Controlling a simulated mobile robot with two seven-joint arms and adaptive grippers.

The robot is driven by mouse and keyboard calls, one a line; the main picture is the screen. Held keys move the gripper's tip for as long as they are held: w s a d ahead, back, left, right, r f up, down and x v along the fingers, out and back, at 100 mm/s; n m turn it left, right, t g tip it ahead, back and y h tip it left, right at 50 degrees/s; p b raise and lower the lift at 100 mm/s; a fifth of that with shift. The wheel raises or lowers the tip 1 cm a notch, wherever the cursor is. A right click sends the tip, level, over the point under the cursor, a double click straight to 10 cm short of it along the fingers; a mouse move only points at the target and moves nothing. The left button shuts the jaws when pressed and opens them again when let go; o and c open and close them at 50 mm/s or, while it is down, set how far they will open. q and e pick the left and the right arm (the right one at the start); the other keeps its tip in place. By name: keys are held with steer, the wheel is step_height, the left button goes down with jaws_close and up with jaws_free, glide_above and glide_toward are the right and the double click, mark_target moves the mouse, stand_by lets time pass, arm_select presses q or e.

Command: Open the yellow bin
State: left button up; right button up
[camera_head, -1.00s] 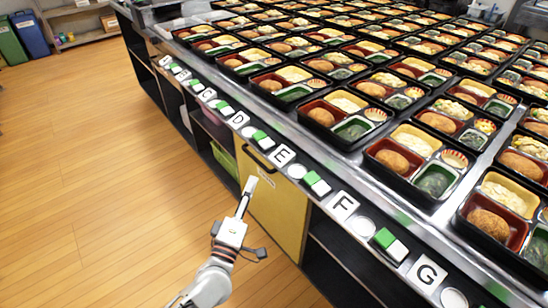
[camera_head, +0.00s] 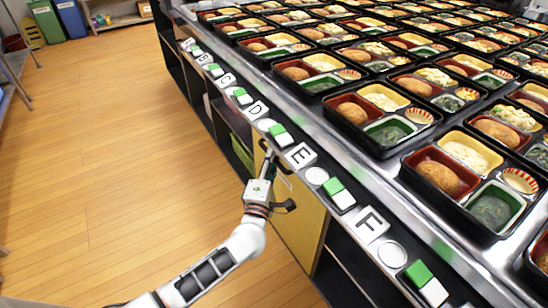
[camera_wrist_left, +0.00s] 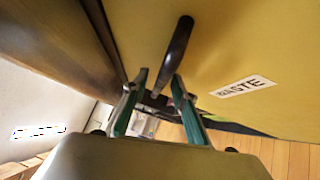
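The yellow bin (camera_head: 298,222) stands under the front edge of the counter, below the letter E. It also fills much of the left wrist view (camera_wrist_left: 260,40), with a label ending in "STE" (camera_wrist_left: 243,87). Its black handle (camera_wrist_left: 180,48) stands out from the yellow face. My left gripper (camera_head: 267,155) is at the upper part of the bin. In the left wrist view, its green-edged fingertips (camera_wrist_left: 159,76) are apart, with the handle's lower part between them. The handle is nearer the right finger; contact cannot be told. My right gripper is not in view.
The metal counter (camera_head: 345,150) carries many bento trays (camera_head: 385,122). Lettered tiles and green-and-white blocks (camera_head: 339,193) line its edge. Blue (camera_head: 71,18) and green (camera_head: 46,20) bins stand far left. The wooden floor (camera_head: 110,150) left of the counter is clear.

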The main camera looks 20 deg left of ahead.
arm_select(q)
steer(key=shift+w, duration=0.25)
